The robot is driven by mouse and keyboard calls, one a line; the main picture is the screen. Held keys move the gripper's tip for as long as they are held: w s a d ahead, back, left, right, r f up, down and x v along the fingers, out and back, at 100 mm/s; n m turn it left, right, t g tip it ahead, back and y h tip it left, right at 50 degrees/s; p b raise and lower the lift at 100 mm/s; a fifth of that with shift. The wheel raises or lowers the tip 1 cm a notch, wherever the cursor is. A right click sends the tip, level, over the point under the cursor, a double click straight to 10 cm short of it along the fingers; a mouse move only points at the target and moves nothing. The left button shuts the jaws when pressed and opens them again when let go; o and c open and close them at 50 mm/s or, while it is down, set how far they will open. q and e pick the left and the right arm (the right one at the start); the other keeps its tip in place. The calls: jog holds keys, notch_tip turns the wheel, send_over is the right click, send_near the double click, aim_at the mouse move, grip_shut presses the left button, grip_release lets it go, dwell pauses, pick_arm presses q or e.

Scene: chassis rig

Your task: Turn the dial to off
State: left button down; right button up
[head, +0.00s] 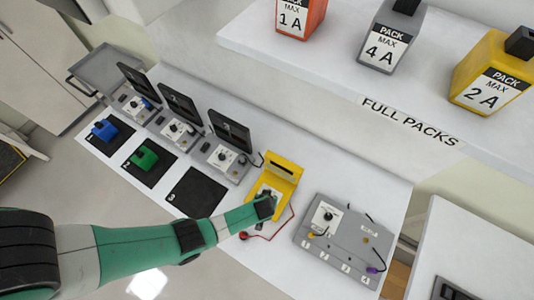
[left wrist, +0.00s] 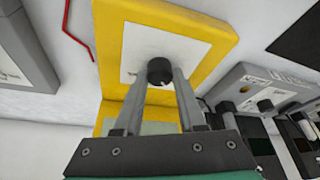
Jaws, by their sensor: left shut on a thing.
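A yellow meter (head: 283,165) stands on the white bench in the head view, its raised back carrying a dark display. My left gripper (head: 265,205) reaches in from the left over its front face and hides the dial there. In the left wrist view, the black round dial (left wrist: 160,70) sits on the white panel of the yellow meter (left wrist: 205,22). My left gripper (left wrist: 160,78) is shut on the dial, one grey finger on each side. The dial's markings are too small to read. My right gripper is in neither view.
A grey panel box (head: 340,245) with its own dial and leads lies to the right. Several grey meters (head: 228,158) stand to the left, with blue (head: 104,130) and green (head: 144,158) blocks on black pads. A red lead (head: 275,232) lies by the meter. Coloured packs stand on the shelf.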

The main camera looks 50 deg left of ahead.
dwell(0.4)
pick_arm(q)
jog(key=c, duration=0.5)
grip_release()
